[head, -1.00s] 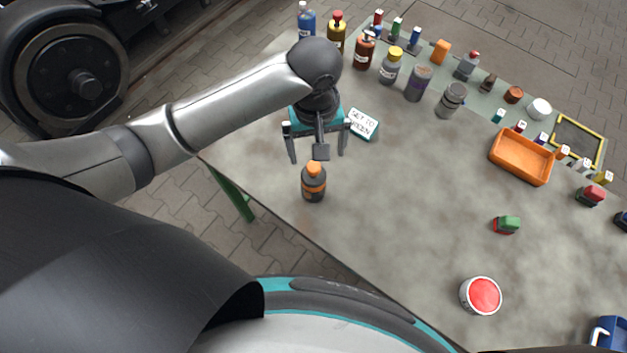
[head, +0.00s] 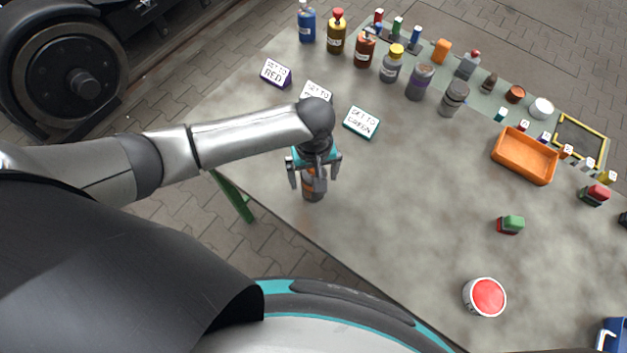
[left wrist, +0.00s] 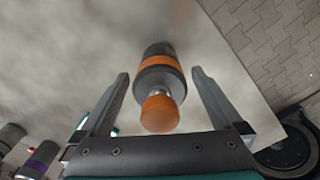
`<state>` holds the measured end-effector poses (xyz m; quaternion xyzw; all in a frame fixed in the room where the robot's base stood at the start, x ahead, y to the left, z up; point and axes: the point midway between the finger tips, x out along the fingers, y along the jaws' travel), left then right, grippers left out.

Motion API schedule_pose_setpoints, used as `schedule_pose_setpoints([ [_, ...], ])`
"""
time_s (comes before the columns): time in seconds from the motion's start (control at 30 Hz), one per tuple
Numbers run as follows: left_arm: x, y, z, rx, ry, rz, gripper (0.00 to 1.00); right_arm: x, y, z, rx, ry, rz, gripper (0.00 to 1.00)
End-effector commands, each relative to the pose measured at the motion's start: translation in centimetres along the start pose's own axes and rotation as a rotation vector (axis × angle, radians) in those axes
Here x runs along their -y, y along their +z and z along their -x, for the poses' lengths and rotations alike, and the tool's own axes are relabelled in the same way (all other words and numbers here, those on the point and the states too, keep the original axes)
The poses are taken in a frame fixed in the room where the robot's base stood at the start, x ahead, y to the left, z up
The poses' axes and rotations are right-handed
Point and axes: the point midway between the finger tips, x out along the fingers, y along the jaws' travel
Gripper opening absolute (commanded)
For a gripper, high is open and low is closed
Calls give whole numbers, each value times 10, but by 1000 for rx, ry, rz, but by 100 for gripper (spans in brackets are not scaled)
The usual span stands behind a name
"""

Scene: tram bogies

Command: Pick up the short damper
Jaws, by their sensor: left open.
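The short damper, a dark grey cylinder with an orange band and orange top (head: 313,188), stands upright on the table near its left front edge. In the left wrist view the damper (left wrist: 160,75) lies between the two fingers, its orange cap toward the palm, with a gap on each side. My left gripper (head: 312,182) is open above and around the top of the damper, hiding part of it. The left gripper also shows in the left wrist view (left wrist: 160,90). My right gripper is not in view.
Cards (head: 361,122) stand behind the gripper. Several bottles (head: 391,64) line the back of the table. The table's middle is clear.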

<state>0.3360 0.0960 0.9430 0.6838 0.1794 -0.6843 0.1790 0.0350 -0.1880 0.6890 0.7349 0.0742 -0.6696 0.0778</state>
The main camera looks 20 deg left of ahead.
Motion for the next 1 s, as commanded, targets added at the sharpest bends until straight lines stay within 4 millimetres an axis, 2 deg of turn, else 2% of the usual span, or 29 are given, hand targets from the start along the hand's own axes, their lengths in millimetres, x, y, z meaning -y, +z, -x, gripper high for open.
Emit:
schedule_pose_setpoints([
  [0.1, 0, 1, -17, 0, -1, 0, 100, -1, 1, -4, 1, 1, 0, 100],
  [0.2, 0, 0, -24, -1, 0, 0, 100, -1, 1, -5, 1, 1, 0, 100],
  [0.47, 0, 0, -25, -1, 1, 0, 99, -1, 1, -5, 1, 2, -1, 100],
  [1.0, 0, 0, -24, -1, 1, 0, 38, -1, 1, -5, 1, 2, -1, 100],
])
